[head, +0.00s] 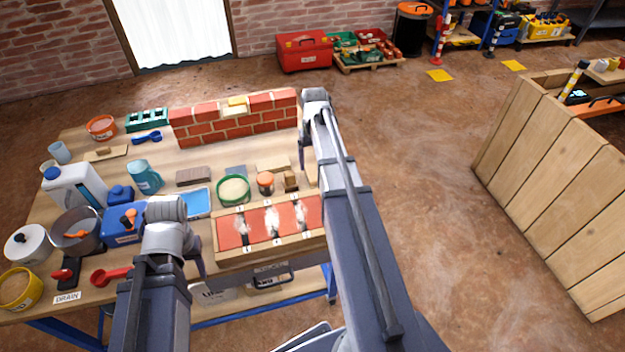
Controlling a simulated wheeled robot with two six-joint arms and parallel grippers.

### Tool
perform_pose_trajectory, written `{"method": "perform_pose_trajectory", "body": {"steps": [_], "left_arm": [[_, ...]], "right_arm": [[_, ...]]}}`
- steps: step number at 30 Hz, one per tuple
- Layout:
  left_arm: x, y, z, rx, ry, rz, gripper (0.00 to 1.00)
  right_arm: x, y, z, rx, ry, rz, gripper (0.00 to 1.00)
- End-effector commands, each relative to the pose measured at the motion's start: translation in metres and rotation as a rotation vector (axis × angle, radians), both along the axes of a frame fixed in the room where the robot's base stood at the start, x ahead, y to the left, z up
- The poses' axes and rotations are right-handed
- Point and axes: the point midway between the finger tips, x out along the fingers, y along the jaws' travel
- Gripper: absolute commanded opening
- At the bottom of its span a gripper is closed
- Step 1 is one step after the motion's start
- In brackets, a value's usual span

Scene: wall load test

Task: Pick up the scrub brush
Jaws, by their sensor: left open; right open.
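A small brown wooden item (291,181), which looks like the scrub brush, stands on the workbench just behind the wooden frame of red panels. It is small, and I cannot make out its bristles. My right gripper (305,158) is above the bench, close behind and to the right of this item; it is open, partly hidden by my own arm, and nothing shows in it. My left gripper (184,264) is open at the front of the bench, left of the wooden frame, and mostly hidden by its own arm.
The workbench (170,268) is crowded on the left with a white jug (75,187), pots and scoops. A low brick wall (235,120) stands at the back. A jar (265,183) and green bowl (233,190) sit left of the brown item. The wooden frame (270,247) lies in front.

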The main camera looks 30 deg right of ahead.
Motion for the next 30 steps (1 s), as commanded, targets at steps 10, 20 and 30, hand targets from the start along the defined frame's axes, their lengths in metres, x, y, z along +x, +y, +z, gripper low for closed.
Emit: {"method": "perform_pose_trajectory", "body": {"steps": [10,20,30], "left_arm": [[0.000,0.000,-0.026,0.000,0.000,0.000,0.50],[0.000,0.000,-0.053,0.000,0.000,0.000,0.50],[0.000,0.000,-0.051,0.000,0.000,0.000,0.50]], "right_arm": [[-0.005,0.007,-0.026,0.000,0.000,0.001,0.82],[-0.007,0.010,-0.053,0.000,0.000,0.000,0.82],[-0.007,0.010,-0.051,0.000,0.000,0.000,0.67]]}}
